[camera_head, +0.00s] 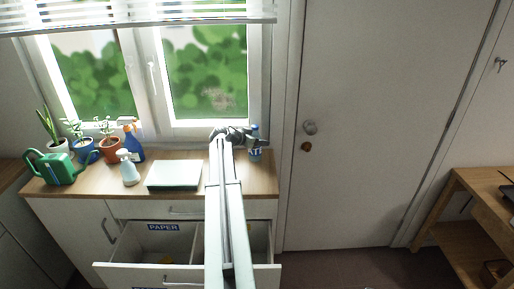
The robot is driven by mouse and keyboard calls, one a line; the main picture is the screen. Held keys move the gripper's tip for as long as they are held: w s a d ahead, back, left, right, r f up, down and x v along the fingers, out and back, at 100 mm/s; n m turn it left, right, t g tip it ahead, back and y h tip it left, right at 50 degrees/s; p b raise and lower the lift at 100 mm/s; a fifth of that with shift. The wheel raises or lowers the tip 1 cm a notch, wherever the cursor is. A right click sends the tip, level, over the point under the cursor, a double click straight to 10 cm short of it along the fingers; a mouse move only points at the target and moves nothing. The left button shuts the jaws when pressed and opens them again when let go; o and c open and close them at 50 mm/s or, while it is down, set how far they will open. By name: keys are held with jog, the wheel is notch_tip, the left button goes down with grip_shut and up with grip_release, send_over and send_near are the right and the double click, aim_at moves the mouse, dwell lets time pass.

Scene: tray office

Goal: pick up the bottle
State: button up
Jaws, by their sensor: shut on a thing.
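The bottle (255,153), small with blue parts, is at the right end of the wooden counter, below the window's right edge. It looks upright. My gripper (257,142) reaches it from the left and is shut on it around its upper part. The dark jaws hide some of the bottle. I cannot tell whether its base touches the counter.
A white tray-like box (174,175), a pale spray bottle (129,168), a blue spray bottle (132,142), potted plants (109,149) and a green watering can (56,168) stand left on the counter (205,163). A drawer (150,272) labelled PAPER hangs open below. A door (370,120) stands right.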

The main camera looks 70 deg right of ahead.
jog(key=shift+r, duration=0.1)
jog(key=r+p, duration=0.2)
jog(key=a+r+p, duration=0.1)
jog(key=p, duration=0.1)
jog(key=shift+r, duration=0.35)
jog(key=a+r+p, duration=0.1)
jog(key=a, duration=1.4)
jog(key=shift+s, duration=0.2)
